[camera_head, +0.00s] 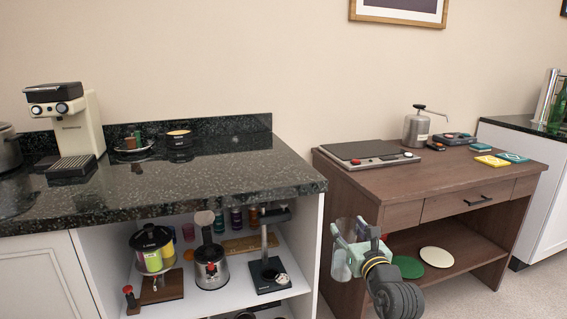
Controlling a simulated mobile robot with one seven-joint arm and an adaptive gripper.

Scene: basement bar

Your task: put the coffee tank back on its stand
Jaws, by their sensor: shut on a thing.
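My gripper (352,246), with pale green fingers, is in the lower middle right, in front of the wooden desk's left side. It is shut on a clear, see-through vessel (340,268), which looks like the coffee tank; the fingers and arm hide part of it. A black stand (271,275) with an upright grey post and a dark top arm is on the open shelf under the dark counter, left of my gripper. A small pale item lies on its base. The held tank is apart from this stand.
Several jars are behind. The dark counter (230,190) overhangs the shelf. The wooden desk (400,190) is close to my gripper.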

